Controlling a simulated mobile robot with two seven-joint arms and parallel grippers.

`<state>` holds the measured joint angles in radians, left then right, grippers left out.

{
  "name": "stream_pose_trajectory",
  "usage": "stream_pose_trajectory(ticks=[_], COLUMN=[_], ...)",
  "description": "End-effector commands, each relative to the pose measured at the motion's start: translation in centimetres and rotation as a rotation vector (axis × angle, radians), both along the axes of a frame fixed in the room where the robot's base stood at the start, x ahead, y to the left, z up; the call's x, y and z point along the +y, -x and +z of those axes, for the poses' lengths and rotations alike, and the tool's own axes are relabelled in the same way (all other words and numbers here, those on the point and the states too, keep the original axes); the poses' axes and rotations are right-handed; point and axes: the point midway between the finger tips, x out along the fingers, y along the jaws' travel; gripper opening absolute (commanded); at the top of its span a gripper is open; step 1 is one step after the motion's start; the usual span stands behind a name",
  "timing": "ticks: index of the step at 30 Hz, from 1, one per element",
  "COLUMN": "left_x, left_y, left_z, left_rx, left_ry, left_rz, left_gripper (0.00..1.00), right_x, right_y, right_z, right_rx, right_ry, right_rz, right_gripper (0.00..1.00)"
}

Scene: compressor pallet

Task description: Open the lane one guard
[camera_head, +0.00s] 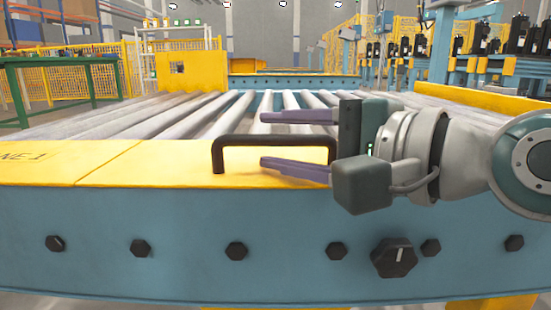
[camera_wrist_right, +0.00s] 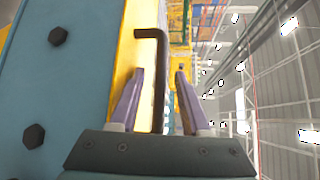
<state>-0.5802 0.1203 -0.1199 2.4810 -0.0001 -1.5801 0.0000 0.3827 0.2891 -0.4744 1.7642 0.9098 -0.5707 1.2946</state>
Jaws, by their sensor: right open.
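The lane one guard (camera_head: 150,163) is the flat yellow panel along the near edge of the roller conveyor, with "NE 1" readable at its left end. A black bar handle (camera_head: 270,140) stands up from the yellow surface. My right gripper (camera_head: 270,140) comes in from the right and is open, with its two purple fingers apart. In the right wrist view the handle (camera_wrist_right: 160,85) lies between the fingers, which are on either side of the bar; I cannot tell whether either touches it. The yellow panel (camera_wrist_right: 128,50) lies beside the handle there. My left gripper is not in view.
The blue conveyor side (camera_head: 180,280) carries several black bolts and a black knob (camera_head: 394,257) below my right gripper. Grey rollers (camera_head: 150,118) stretch behind the guard. A green frame (camera_head: 60,62) stands at left. Yellow fencing (camera_head: 60,70) and racks are farther back.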

Motion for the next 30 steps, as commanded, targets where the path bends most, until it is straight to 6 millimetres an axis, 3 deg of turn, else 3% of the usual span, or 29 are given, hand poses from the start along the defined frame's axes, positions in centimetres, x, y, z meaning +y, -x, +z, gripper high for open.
stream_pose_trajectory(ticks=[11,24,30], left_x=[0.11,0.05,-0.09], left_y=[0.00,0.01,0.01], left_z=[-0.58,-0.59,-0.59], left_rx=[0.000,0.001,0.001], left_ry=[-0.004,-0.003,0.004], left_rz=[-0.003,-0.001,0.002], left_gripper=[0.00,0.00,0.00], right_x=[0.74,0.71,0.71], right_y=[-0.67,-0.65,-0.65], right_z=[-0.08,-0.09,-0.08], right_rx=[0.000,-0.001,-0.001], right_ry=[0.001,0.001,0.001], right_rz=[0.001,0.001,0.001], right_gripper=[0.47,0.00,0.00])
